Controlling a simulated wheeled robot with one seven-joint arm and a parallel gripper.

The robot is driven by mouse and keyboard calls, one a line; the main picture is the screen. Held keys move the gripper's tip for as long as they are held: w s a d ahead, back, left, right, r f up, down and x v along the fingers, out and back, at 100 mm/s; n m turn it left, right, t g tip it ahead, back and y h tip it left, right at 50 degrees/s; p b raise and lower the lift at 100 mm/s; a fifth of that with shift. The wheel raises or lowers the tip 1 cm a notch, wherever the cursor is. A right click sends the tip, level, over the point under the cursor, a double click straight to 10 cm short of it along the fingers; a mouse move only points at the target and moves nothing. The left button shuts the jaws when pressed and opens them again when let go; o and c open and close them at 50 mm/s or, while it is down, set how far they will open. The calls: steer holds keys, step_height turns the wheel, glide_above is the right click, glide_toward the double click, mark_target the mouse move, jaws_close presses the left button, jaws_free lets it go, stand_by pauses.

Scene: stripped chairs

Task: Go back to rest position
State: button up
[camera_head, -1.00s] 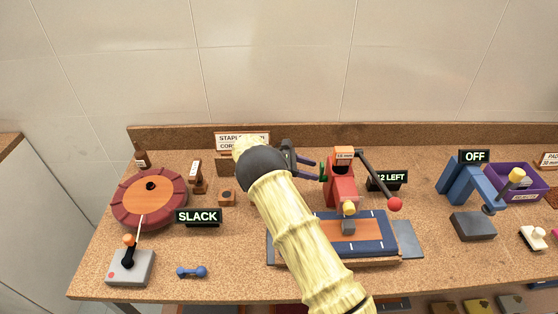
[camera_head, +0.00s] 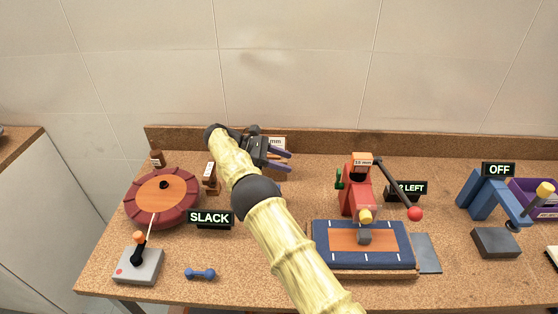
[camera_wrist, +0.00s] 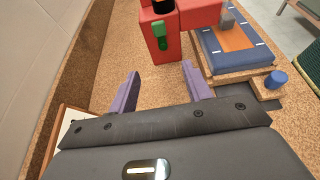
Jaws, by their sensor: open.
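My gripper (camera_head: 284,159) is open and empty above the back of the cork bench (camera_head: 300,205), left of the red stapler machine (camera_head: 355,188). In the wrist view its two purple fingers (camera_wrist: 160,93) stand apart with only bench surface between them. The red machine (camera_wrist: 183,22) with its green knob shows beyond the fingers. My arm crosses the middle of the head view and hides part of the bench and the sign behind the gripper.
A blue and orange pad (camera_head: 330,258) lies before the red machine, whose lever ends in a red ball (camera_head: 415,214). A round red drum (camera_head: 163,198), a joystick box (camera_head: 138,266) and a SLACK sign (camera_head: 210,219) stand left. A blue press (camera_head: 482,195) stands right. The wall is close behind.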

steer(key=shift+s+a+r, duration=0.1)
steer(key=shift+a+r, duration=0.1)
steer(key=shift+a, duration=0.25)
steer(key=s+d+r+m+y+p, duration=0.1)
steer(key=s+d+m+y, duration=0.2)
steer(key=d, duration=0.4)
steer(key=s+d+r+m+y, duration=0.1)
steer(key=d+m+y, duration=0.25)
steer(key=d, duration=0.35)
steer(key=s+d+r+m+t+y, duration=0.1)
steer(key=s+m, duration=0.5)
steer(key=s, duration=0.7)
steer(key=s+d+m+t+y+p, duration=0.1)
steer(key=s+d+m+y, duration=0.2)
steer(key=s, duration=1)
steer(key=m+y, duration=0.2)
steer(key=y, duration=0.1)
steer(key=shift+r+m+t+p, duration=0.3)
steer(key=shift+r+m, duration=0.05)
steer(key=shift+r, duration=0.05)
steer(key=shift+s, duration=0.1)
